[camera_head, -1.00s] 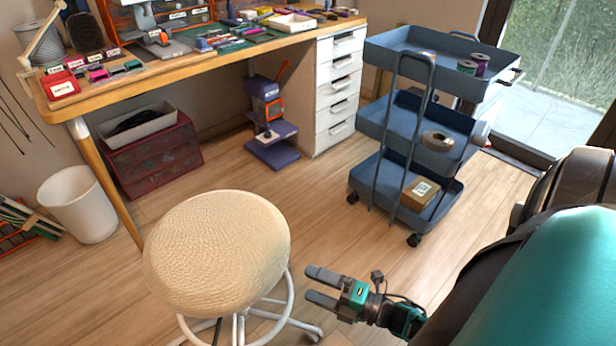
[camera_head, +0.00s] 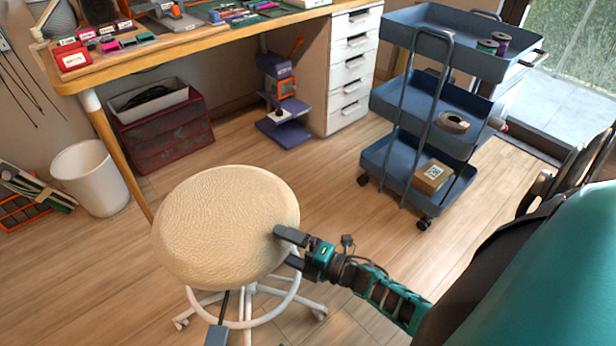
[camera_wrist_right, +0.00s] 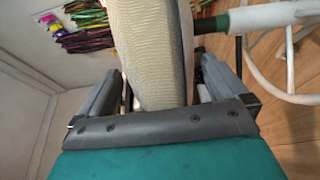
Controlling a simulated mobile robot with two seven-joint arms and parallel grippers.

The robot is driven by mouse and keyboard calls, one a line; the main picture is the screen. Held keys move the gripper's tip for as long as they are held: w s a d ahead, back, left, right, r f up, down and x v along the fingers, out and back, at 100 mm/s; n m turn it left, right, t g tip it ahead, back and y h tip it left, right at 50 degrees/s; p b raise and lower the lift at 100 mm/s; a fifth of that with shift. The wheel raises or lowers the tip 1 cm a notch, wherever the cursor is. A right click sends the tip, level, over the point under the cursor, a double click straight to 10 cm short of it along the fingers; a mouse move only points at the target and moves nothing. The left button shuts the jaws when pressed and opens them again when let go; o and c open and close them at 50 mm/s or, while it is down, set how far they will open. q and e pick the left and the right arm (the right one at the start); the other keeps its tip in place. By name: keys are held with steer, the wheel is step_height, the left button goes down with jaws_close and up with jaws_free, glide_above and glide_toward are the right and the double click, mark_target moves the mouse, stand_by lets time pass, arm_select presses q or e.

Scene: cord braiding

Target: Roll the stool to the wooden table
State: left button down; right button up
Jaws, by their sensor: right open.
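The stool (camera_head: 222,220) has a round cream padded seat on a white wheeled base with a foot ring. It stands upright on the floor, in front of the wooden table (camera_head: 180,58) and apart from it. My right gripper (camera_head: 286,247) is at the right edge of the seat, with its jaws open. In the right wrist view the seat's rim (camera_wrist_right: 155,60) lies between the two fingers (camera_wrist_right: 160,95); I cannot tell whether they touch it.
A white bin (camera_head: 92,178) and a dark red drawer box (camera_head: 165,135) stand left, near the table leg (camera_head: 118,150). A blue three-tier cart (camera_head: 425,110) stands right. A purple stand (camera_head: 283,125) is under the table. Wooden floor between stool and table is clear.

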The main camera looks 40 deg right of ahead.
mark_target(275, 242)
steer(key=shift+x, duration=1.6)
steer(key=shift+c, duration=0.4)
jaws_close()
